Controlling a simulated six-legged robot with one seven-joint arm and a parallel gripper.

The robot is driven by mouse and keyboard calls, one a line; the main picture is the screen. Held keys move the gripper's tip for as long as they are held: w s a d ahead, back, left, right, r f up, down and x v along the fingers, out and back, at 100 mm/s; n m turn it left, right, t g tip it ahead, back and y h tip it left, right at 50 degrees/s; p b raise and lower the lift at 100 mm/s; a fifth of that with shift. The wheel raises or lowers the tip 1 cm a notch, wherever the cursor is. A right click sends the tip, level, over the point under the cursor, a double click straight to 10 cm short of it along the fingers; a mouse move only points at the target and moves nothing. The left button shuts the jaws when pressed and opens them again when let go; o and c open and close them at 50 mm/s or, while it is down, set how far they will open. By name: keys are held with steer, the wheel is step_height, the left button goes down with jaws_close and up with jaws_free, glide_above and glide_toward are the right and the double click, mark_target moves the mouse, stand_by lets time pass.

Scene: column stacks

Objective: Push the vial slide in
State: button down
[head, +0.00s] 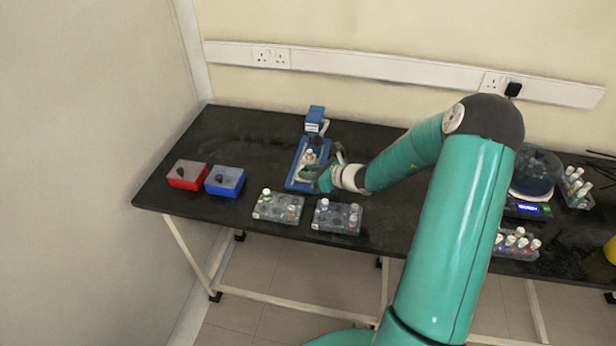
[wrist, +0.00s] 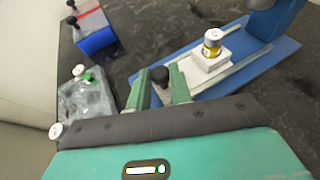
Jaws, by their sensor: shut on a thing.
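The vial (wrist: 212,42), with a white cap and yellow band, stands upright on the white vial slide (wrist: 207,68). The slide lies on the blue base (wrist: 262,62) of a device whose blue upright head (head: 315,118) stands at the far end. The vial (head: 309,156) also shows in the head view, short of that head. My gripper (wrist: 159,77) has its two green fingers either side of a black knob (wrist: 160,75) at the slide's near end, and is shut on it. In the head view my gripper (head: 326,172) partly hides the slide's near end.
A red box (head: 188,175) and a blue box (head: 225,181) stand at the left. Two clear vial racks (head: 278,207) (head: 338,216) lie along the front edge. More racks, a scale and a round machine (head: 537,170) are at the right.

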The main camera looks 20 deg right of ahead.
mark_target(309, 157)
steer(key=w+d, duration=0.2)
steer(key=w, duration=0.1)
steer(key=w+d, duration=0.1)
steer(key=w, duration=0.1)
steer(key=shift+d, duration=0.2)
steer(key=shift+w+d, duration=0.2)
steer(key=c, duration=1.5)
jaws_free()
steer(key=shift+w, duration=0.1)
steer(key=shift+o, duration=1.1)
steer(key=shift+w+f, duration=0.1)
steer(key=shift+s, duration=0.2)
steer(key=shift+w, duration=0.1)
steer(key=v, duration=1.4)
